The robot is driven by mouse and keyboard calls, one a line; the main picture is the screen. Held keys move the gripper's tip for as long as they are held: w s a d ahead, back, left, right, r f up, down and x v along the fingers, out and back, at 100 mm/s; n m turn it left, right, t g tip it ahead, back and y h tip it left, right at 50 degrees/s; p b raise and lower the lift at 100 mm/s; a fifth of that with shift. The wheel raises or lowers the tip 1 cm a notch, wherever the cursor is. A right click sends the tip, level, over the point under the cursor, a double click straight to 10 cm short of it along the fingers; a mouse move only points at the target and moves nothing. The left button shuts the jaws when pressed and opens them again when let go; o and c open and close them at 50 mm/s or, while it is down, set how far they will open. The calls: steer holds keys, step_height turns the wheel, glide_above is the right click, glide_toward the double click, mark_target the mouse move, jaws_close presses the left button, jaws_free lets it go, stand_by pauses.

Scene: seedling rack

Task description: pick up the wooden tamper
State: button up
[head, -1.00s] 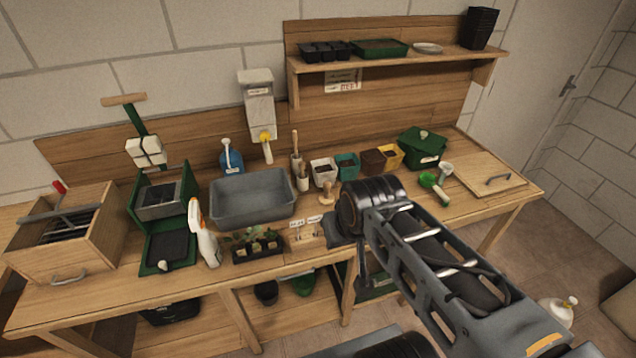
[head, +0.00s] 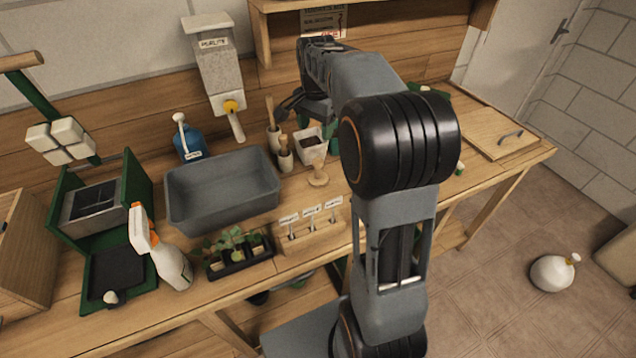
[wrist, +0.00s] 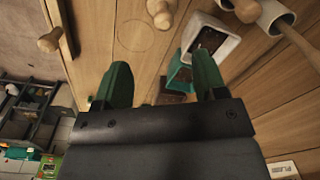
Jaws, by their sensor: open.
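The wooden tamper (head: 317,175) stands upright on the bench, in front of the white pot, in the head view. In the wrist view its round wooden knob (wrist: 162,14) shows near the top edge, beyond my fingertips. My gripper (wrist: 160,62) is open and empty, with its two green fingers apart above the bench. The tamper is not between them. In the head view my arm reaches over the bench, and the finger ends are hard to make out.
The white pot (wrist: 208,42) and teal pot (wrist: 178,76) stand close by the right finger. Wooden-handled tools stand in holders (head: 286,160) left of the white pot. A label rack (head: 312,230) sits in front of the tamper, and a grey tub (head: 222,190) to the left. A faint circle marks bare bench.

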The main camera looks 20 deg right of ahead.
mark_target(318, 158)
steer(key=shift+m, duration=0.7)
steer(key=f, duration=0.3)
steer(key=w+d+f, duration=0.1)
steer(key=f, duration=0.2)
steer(key=f+b, duration=0.1)
steer(key=f, duration=0.2)
steer(key=shift+w+d+f, duration=0.25)
steer(key=shift+w, duration=0.15)
steer(key=shift+f, duration=3.25)
steer(key=shift+c, duration=0.2)
steer(key=c, duration=1)
